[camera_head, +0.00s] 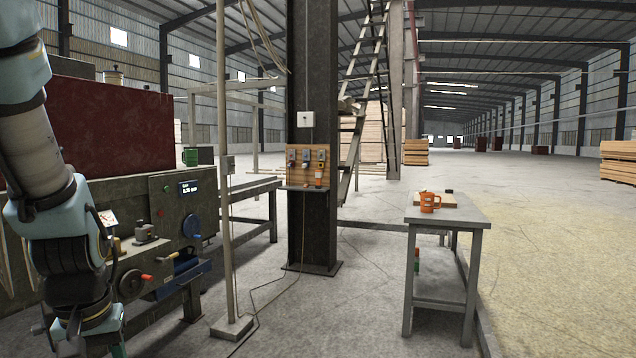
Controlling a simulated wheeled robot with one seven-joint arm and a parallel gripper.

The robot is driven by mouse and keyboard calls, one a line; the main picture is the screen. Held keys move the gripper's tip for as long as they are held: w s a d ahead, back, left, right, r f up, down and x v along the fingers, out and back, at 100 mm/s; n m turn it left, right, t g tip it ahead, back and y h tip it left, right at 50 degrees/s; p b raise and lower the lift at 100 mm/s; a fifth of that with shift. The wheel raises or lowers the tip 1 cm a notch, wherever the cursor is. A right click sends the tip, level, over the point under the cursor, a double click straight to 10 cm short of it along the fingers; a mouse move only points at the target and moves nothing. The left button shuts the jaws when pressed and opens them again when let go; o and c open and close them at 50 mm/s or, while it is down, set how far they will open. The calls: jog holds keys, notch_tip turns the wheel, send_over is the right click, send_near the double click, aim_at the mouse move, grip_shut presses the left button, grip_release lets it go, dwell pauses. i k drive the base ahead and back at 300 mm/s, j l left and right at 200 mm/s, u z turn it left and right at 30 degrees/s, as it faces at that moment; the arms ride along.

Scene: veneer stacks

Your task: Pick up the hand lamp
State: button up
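I cannot surely pick out a hand lamp. A small shelf (307,188) on the dark steel column holds a wooden board (305,161) with several small grey and yellow devices on it. A small orange item (318,181) stands at the shelf's right end; it is too small to tell whether it is the lamp. My arm hangs down along the left side of the head view, far from the shelf. The end of my arm runs into the bottom edge, so my gripper's fingers cannot be made out.
A machine (150,214) with knobs and a handwheel stands close at left. A thin post (224,180) and floor cable lie before the column. The right floor is open.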

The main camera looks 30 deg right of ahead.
aim_at(318, 174)
jog(key=i+l+z, duration=0.3)
jog(key=i+l, duration=0.15)
jog(key=i+l+z, duration=0.3)
jog(key=i+l, duration=0.15)
jog(key=i+l+z, duration=0.65)
jog(key=i, duration=0.45)
jog(key=i+j, duration=0.1)
jog(key=i, duration=0.85)
jog(key=i+j, duration=0.1)
jog(key=i, duration=0.85)
jog(key=i+l+u, duration=0.1)
jog(key=i+u, duration=0.25)
jog(key=i, duration=0.2)
jog(key=i+l+u, duration=0.2)
jog(key=i+u, duration=0.2)
jog(key=i, duration=0.15)
